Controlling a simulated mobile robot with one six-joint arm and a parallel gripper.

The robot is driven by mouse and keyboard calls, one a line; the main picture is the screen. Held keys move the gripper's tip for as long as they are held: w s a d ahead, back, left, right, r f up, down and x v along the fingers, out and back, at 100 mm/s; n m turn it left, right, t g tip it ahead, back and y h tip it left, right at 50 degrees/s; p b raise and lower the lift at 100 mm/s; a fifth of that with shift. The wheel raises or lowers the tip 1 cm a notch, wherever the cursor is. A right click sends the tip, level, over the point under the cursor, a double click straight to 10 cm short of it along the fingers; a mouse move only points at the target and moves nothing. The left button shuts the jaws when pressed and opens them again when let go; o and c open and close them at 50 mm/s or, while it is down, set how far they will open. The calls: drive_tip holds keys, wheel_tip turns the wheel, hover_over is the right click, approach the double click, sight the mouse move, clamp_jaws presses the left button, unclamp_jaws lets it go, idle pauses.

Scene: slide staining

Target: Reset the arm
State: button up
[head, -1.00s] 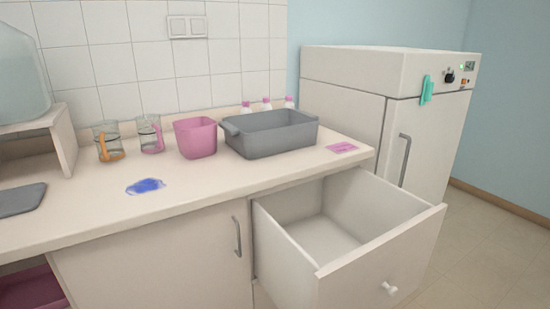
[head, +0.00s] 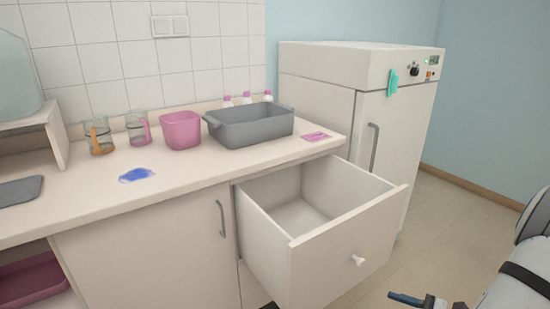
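My arm shows at the lower right edge of the head view. A small dark and blue-tipped part, which looks like the end of my gripper (head: 418,301), is cut off by the bottom edge. It is in front of the open drawer (head: 345,248), to the right of its knob and apart from it. I cannot tell whether the gripper is open or shut, and nothing held is visible.
The drawer juts out from the counter (head: 190,176) and looks empty inside. On the counter are a grey basin (head: 250,128), a pink container (head: 181,130), two glass jugs (head: 101,136) (head: 137,127), a blue stain (head: 137,175) and a pink item (head: 316,136). A white cabinet (head: 320,98) stands behind.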

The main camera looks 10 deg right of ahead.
drive_tip(key=w+a+r+n+g+p, duration=0.1)
drive_tip(key=a+r+n+g+p, duration=0.6)
drive_tip(key=a+r+n+g, duration=0.6)
drive_tip(key=s+a+r+n+t+h+p, duration=0.1)
drive_tip(key=a+r+n+h+p, duration=0.4)
drive_tip(key=r, duration=0.4)
drive_tip(key=s+a+r+n+t+h+p, duration=0.1)
drive_tip(key=a+r+n+h+p, duration=0.4)
drive_tip(key=r, duration=0.5)
drive_tip(key=shift+s+a+n+t+h, duration=0.15)
drive_tip(key=shift+a+n+t+h, duration=0.15)
drive_tip(key=shift+a+n+t, duration=0.6)
